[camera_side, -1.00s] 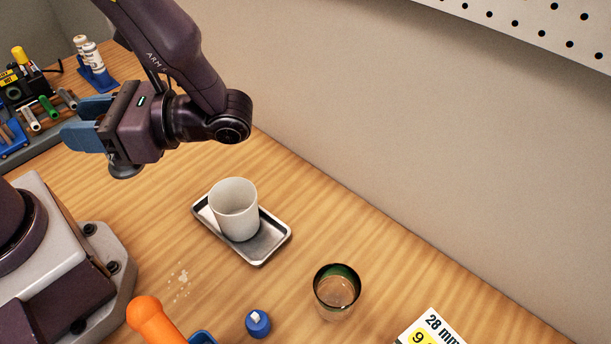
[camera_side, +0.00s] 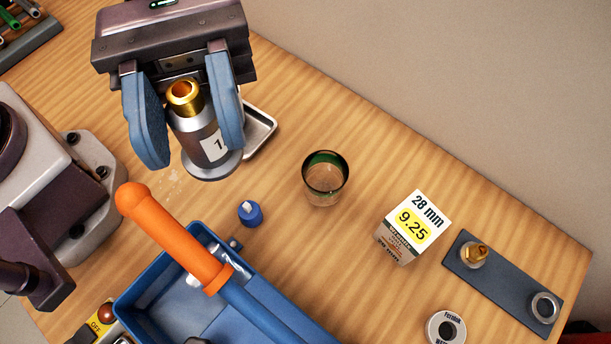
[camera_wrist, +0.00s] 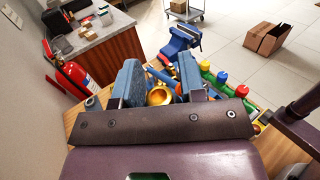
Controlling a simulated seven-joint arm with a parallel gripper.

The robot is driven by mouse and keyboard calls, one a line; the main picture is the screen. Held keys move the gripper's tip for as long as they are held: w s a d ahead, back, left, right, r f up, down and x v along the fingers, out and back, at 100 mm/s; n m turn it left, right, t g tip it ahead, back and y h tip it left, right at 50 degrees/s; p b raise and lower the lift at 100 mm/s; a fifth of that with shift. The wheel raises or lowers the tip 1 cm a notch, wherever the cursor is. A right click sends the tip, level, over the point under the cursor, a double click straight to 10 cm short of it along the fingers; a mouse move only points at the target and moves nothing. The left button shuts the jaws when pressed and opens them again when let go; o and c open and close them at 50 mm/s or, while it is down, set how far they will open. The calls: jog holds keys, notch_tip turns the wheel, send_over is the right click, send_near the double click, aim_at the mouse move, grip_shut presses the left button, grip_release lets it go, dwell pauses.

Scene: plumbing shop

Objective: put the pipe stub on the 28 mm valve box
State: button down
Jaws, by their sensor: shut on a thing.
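My gripper (camera_side: 191,150) is shut on a grey metal pipe stub (camera_side: 196,128) with a brass ring at its top, a white label and a flanged foot. The stub hangs roughly upright between the blue fingers, above the bench. In the wrist view the brass ring (camera_wrist: 160,95) shows between the fingers (camera_wrist: 162,78). The 28 mm valve box (camera_side: 410,228), white-topped with a yellow 9.25 patch, stands on the bench to the right of my gripper, well apart from it. Its top is bare.
A green-tinted glass (camera_side: 325,180) stands between my gripper and the box. A blue cap (camera_side: 250,213) lies nearer. A blue bin (camera_side: 160,296) holds an orange-handled tool (camera_side: 170,240). A dark strip (camera_side: 505,290) with fittings lies right of the box. A metal tray (camera_side: 262,125) is partly hidden behind my gripper.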

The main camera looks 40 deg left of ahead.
jog(key=w+d+r+n+t+h, duration=0.3)
jog(key=w+d+r+n+t, duration=0.15)
jog(key=t, duration=0.25)
jog(key=n+t, duration=0.5)
jog(key=t, duration=0.1)
send_over(433, 227)
jog(key=shift+m, duration=0.25)
jog(key=shift+f, duration=10.9)
jog(key=c, duration=0.7)
grip_release()
jog(key=shift+f, duration=0.2)
